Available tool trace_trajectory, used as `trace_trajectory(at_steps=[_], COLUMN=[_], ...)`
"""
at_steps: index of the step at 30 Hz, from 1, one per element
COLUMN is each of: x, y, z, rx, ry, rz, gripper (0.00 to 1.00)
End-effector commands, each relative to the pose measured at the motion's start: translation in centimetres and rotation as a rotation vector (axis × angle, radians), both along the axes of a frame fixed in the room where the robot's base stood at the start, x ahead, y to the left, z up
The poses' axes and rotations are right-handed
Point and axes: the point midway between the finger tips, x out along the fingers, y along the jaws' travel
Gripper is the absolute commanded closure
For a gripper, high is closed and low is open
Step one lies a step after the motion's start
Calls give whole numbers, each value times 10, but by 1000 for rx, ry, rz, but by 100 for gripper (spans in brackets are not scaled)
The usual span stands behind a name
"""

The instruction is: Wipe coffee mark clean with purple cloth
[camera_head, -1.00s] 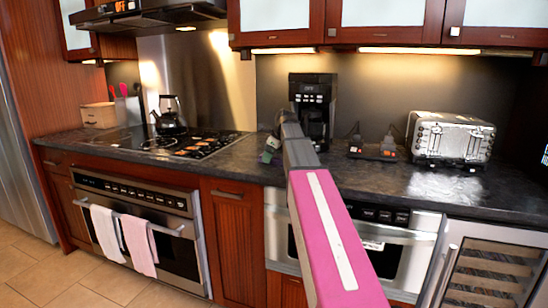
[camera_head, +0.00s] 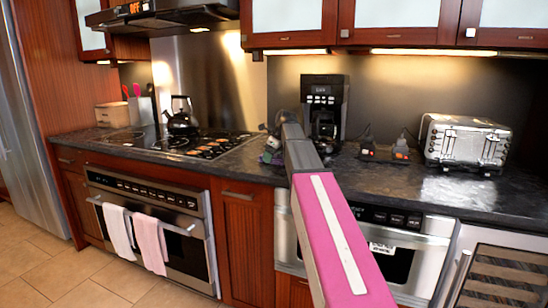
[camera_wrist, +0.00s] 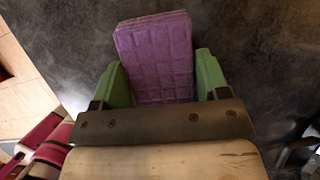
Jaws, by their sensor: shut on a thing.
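The purple cloth (camera_wrist: 153,38), a thick folded pad with a quilted surface, sits between the green fingers of my gripper (camera_wrist: 160,75) in the wrist view. My gripper is shut on it. The dark stone counter (camera_wrist: 260,50) lies beyond the cloth; I cannot tell whether they touch. In the head view my gripper (camera_head: 271,152) is small, over the counter (camera_head: 400,182) left of the coffee maker, partly hidden behind my arm. I cannot make out a distinct coffee mark in either view.
The black coffee maker (camera_head: 325,105) stands close to the right of my gripper. A stove with a kettle (camera_head: 181,113) is to the left. A toaster (camera_head: 464,142) and two small dark items (camera_head: 401,147) stand to the right. Upper cabinets (camera_head: 420,40) hang above.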

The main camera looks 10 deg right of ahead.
Motion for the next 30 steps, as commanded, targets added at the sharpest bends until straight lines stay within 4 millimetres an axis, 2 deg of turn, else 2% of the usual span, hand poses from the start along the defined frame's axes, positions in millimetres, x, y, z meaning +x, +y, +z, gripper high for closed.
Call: trace_trajectory(at_steps=[19,30], x=[17,6], y=[24,11], z=[-2,-2], rx=[1,-1], ry=[-1,2], rz=[0,-2], gripper=[62,62])
